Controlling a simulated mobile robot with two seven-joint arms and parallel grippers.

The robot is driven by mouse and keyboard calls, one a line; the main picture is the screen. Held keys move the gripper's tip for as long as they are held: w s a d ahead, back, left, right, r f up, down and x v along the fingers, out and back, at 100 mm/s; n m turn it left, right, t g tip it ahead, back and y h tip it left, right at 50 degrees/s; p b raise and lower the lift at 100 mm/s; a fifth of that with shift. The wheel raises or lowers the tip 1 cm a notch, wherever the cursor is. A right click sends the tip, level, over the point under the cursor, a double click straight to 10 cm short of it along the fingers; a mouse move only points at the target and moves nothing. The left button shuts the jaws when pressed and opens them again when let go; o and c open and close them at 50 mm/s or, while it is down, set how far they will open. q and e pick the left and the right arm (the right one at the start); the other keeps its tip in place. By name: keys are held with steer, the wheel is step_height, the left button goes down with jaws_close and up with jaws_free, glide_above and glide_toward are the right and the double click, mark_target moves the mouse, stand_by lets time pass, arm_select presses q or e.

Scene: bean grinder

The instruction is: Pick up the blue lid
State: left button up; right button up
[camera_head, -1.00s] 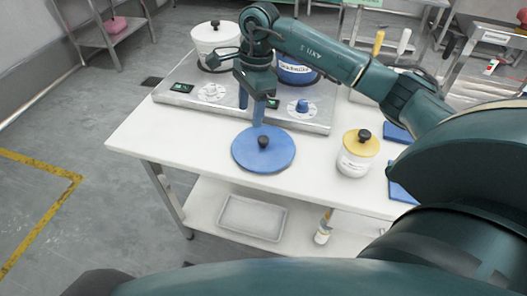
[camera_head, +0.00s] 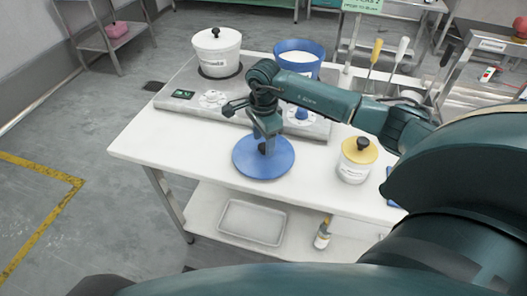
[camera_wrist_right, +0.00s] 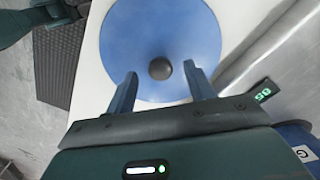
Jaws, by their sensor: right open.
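The blue lid (camera_head: 250,163) lies flat on the white table, with a dark round knob at its middle. My right gripper (camera_head: 266,146) is above the lid, its fingers pointing down at the knob and partly hiding it. In the right wrist view the lid (camera_wrist_right: 140,30) fills the upper middle. Its knob (camera_wrist_right: 160,68) shows between and just beyond the two spread fingertips of the right gripper (camera_wrist_right: 161,82). The gripper is open, and I see no contact with the knob. My left gripper is not in view.
Behind the lid stands a metal stove (camera_head: 190,78) with a white lidded pot (camera_head: 217,58) and an open blue pot (camera_head: 302,62). A white jar with a yellow lid (camera_head: 357,165) stands to the right. The table (camera_head: 150,140) is clear left of the lid.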

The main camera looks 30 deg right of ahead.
steer(key=shift+f, duration=0.65)
steer(key=shift+c, duration=0.5)
steer(key=c, duration=1)
